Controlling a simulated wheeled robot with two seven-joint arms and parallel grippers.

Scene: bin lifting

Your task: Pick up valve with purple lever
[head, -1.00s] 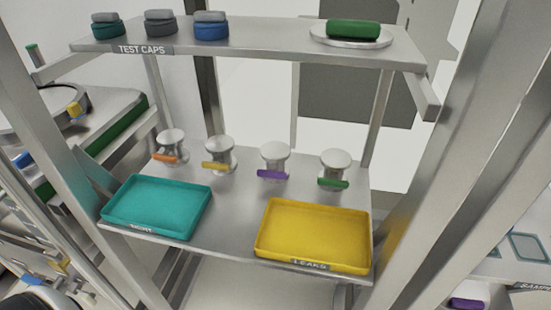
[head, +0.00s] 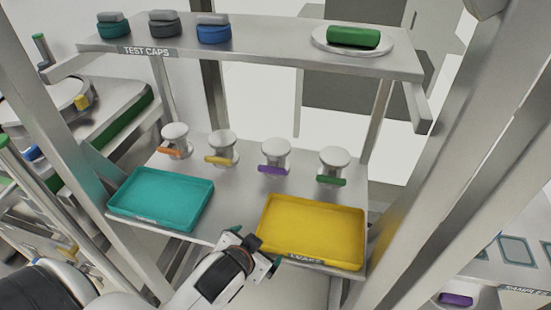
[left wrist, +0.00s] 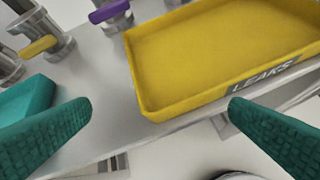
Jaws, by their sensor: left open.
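The valve with the purple lever (head: 275,157) stands upright on the lower shelf, third from the left in a row of valves. Its lower part and purple lever (left wrist: 108,11) show at the top of the left wrist view. My left gripper (head: 256,262) is at the shelf's front edge, in front of the gap between the trays and short of the valve. In the left wrist view its two teal fingers (left wrist: 160,118) are wide apart with nothing between them. My right gripper is not in view.
Valves with orange (head: 175,141), yellow (head: 221,149) and green (head: 334,167) levers stand beside it. A teal tray (head: 163,222) and a yellow LEAKS tray (head: 312,258) lie in front, with a gap between. An upper shelf (head: 270,57) holding caps is above.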

